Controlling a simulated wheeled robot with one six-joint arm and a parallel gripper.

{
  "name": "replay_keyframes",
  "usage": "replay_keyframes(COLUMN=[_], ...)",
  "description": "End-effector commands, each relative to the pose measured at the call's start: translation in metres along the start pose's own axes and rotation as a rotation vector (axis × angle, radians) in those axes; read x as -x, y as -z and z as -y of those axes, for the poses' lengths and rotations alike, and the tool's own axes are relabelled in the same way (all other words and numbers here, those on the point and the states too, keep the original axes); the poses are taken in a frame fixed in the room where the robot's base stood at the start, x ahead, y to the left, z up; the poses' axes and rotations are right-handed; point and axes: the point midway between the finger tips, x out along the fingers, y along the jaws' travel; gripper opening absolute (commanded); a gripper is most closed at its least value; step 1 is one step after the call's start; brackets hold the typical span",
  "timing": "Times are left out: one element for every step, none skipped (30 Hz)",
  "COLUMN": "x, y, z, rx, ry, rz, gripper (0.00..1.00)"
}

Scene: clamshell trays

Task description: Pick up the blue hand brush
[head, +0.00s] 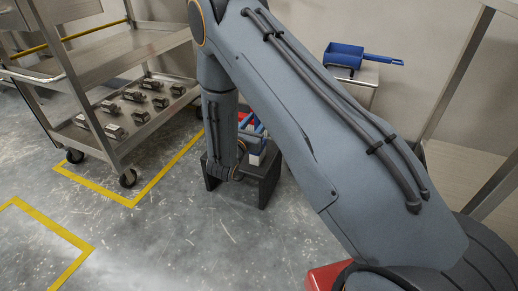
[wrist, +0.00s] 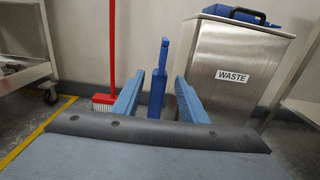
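The blue hand brush (wrist: 156,88) shows in the middle of the wrist view as an upright blue shape with a narrow top. Its lower end is hidden behind my gripper's dark front edge. My gripper (wrist: 160,76) is open, with one blue finger on each side of the brush in the picture. A gap shows on both sides, and I see no contact. In the head view, my arm covers much of the scene, and only small blue parts show near my gripper (head: 252,130), so I cannot pick out the brush there.
A steel waste bin (wrist: 232,75) stands right of the brush against the wall, with a blue dustpan (head: 345,56) on top. A red broom (wrist: 112,45) leans to the left. A steel cart (head: 140,130) holds several metal parts. Open floor (head: 180,240) lies in front.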

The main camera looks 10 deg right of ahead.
Motion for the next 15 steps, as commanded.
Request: replay_keyframes(x=[-0.003, -0.006, -0.01, -0.013, -0.017, -0.023, -0.027, -0.032, -0.038, -0.042, -0.045, -0.048, -0.05, -0.05, -0.05], y=[0.001, 0.002, 0.003, 0.003, 0.004, 0.005, 0.005, 0.006, 0.005, 0.005, 0.005, 0.005, 0.004, 0.004, 0.004], z=[0.0, 0.0, 0.0, 0.0, -0.001, -0.001, -0.001, -0.001, -0.001, -0.001, -0.001, -0.001, -0.001, -0.001, -0.002], rx=[0.0, 0.0, -0.001, -0.001, -0.001, -0.002, -0.002, -0.003, -0.002, -0.002, -0.001, -0.001, -0.001, 0.0, 0.0], ry=[0.001, 0.001, 0.002, 0.002, 0.003, 0.003, 0.003, 0.003, 0.004, 0.004, 0.003, 0.002, 0.001, 0.001, 0.0], rz=[0.0, 0.0, 0.0, 0.0, 0.0, 0.0, 0.001, 0.001, 0.001, 0.0, 0.0, 0.0, 0.0, 0.0, -0.001], gripper=[0.39, 0.39, 0.39, 0.39, 0.39, 0.39, 0.39, 0.39, 0.39, 0.39, 0.39, 0.39, 0.39, 0.39, 0.39])
